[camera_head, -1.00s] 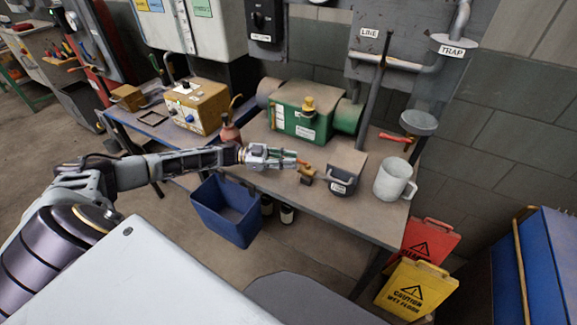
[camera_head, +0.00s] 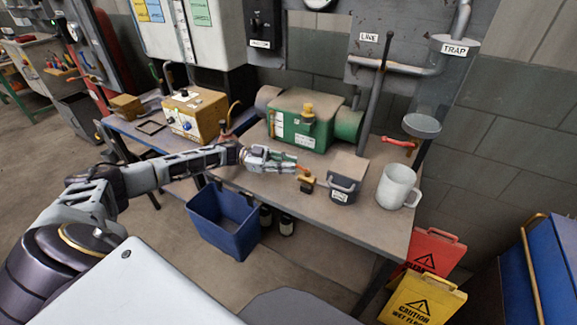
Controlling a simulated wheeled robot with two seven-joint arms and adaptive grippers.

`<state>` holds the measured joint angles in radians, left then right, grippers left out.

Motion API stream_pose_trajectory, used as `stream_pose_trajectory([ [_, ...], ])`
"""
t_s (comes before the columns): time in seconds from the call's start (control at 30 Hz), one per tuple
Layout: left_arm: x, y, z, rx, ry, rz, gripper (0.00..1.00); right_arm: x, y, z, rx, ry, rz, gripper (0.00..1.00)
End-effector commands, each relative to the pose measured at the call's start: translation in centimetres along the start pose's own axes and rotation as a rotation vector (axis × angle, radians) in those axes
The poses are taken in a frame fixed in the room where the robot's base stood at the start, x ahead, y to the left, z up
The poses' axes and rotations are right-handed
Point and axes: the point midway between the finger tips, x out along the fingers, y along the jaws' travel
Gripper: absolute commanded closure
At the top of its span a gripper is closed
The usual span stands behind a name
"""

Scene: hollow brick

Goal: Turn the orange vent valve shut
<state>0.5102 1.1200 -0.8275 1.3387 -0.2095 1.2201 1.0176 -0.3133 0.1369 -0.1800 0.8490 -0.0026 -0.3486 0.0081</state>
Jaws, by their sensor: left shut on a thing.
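The orange vent valve handle (camera_head: 303,170) stands on a small brass body (camera_head: 307,185) near the front edge of the bench, left of a small dark grey box. My left gripper (camera_head: 291,163) reaches in from the left, just above the bench top. Its fingers are shut on the orange handle, and their tips hide part of it. The handle's exact angle is hard to make out. My right gripper is not in view.
The bench (camera_head: 345,215) also holds a green pump (camera_head: 297,130) behind the gripper, a dark grey box (camera_head: 346,180), a grey mug (camera_head: 397,187) and a yellow control box (camera_head: 194,115). A blue bin (camera_head: 224,225) stands below the front edge. A red-orange lever (camera_head: 398,141) is at the back right.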

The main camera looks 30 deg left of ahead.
Motion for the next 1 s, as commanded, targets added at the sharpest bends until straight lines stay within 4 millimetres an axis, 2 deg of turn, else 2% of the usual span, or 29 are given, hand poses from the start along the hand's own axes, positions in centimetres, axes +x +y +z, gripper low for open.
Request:
stream_pose_trajectory([
  [0.17, 0.0, 0.2, 0.2, -0.003, -0.003, 0.002, 1.00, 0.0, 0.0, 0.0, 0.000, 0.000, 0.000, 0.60],
  [0.2, 0.0, 0.2, 0.2, -0.003, -0.003, 0.002, 0.82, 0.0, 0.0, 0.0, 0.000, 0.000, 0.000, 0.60],
  [0.3, 0.0, 0.1, 0.2, -0.003, -0.003, 0.001, 0.69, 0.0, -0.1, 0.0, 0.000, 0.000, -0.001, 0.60],
  [0.33, 0.0, 0.1, 0.2, -0.002, -0.002, 0.001, 0.68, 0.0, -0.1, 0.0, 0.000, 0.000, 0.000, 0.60],
  [0.77, 0.0, 0.0, -0.3, 0.000, -0.001, 0.000, 0.68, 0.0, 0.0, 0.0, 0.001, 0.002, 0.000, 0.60],
  [1.0, -0.1, -0.4, -2.2, 0.001, 0.000, 0.001, 0.68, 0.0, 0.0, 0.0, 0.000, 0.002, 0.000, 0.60],
])
